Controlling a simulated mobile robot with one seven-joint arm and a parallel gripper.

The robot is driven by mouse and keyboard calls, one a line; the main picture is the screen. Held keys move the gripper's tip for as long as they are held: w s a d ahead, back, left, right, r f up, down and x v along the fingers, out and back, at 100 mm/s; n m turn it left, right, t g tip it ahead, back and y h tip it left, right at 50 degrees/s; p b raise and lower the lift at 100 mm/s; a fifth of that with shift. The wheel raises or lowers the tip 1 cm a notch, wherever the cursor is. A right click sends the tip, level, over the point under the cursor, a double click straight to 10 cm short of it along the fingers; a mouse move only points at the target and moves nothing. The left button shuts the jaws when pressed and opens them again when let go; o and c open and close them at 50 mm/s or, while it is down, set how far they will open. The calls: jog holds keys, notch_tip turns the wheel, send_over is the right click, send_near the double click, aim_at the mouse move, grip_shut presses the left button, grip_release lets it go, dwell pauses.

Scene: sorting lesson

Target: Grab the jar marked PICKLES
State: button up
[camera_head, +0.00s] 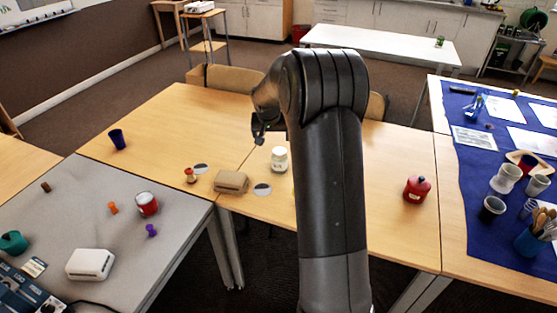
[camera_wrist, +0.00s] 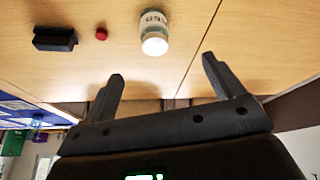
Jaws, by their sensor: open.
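A pale jar with a white lid (camera_head: 279,160) stands on the wooden table just left of my arm in the head view. A jar with a light top and a lettered label (camera_wrist: 154,32) shows in the wrist view, beyond my fingertips and apart from them. Its lettering is too small to read. My gripper (camera_head: 262,130) is above the table, up and left of the pale jar in the head view. In the wrist view my gripper (camera_wrist: 162,66) is open, with nothing between its fingers. No label reading PICKLES is legible.
In the wrist view, a red round object (camera_wrist: 101,34) and a dark block (camera_wrist: 54,38) lie beside the jar. A tan block (camera_head: 231,182) and a red-lidded pot (camera_head: 416,189) stand on the wooden table. A red can (camera_head: 147,204) is on the grey table.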

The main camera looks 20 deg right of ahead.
send_over(279, 159)
jog(key=s+a, duration=0.1)
notch_tip(279, 159, down, 9)
jog(key=shift+m, duration=0.5)
jog(key=x, duration=1)
jog(key=shift+s+f, duration=0.25)
jog(key=c, duration=1.1)
jog(key=shift+c, duration=0.3)
jog(key=shift+r, duration=0.15)
